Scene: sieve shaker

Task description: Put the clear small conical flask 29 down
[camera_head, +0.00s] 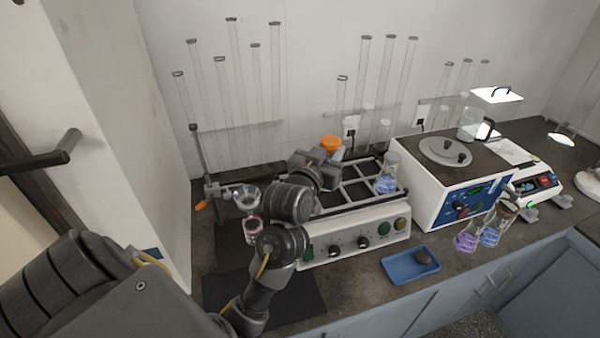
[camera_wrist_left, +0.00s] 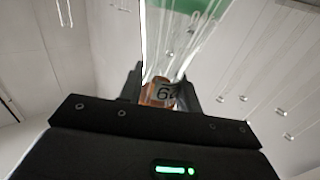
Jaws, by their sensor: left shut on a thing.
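My left gripper (camera_head: 328,160) is over the back left part of the shaker rack (camera_head: 352,197). In the left wrist view its fingers (camera_wrist_left: 160,92) are shut on a small glass thing with an orange-brown look and a label (camera_wrist_left: 163,93), on which a 6-like, perhaps upside-down, figure shows. I take it to be the conical flask 29; its full shape is hidden. In the head view the gripper hides most of it, and an orange round top (camera_head: 331,143) shows just behind. I cannot tell whether the held glass touches the rack. My right gripper is not in view.
A flask with blue liquid (camera_head: 386,184) stands at the rack's right. A funnel (camera_head: 247,197) stands above pink liquid (camera_head: 251,230) at left.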

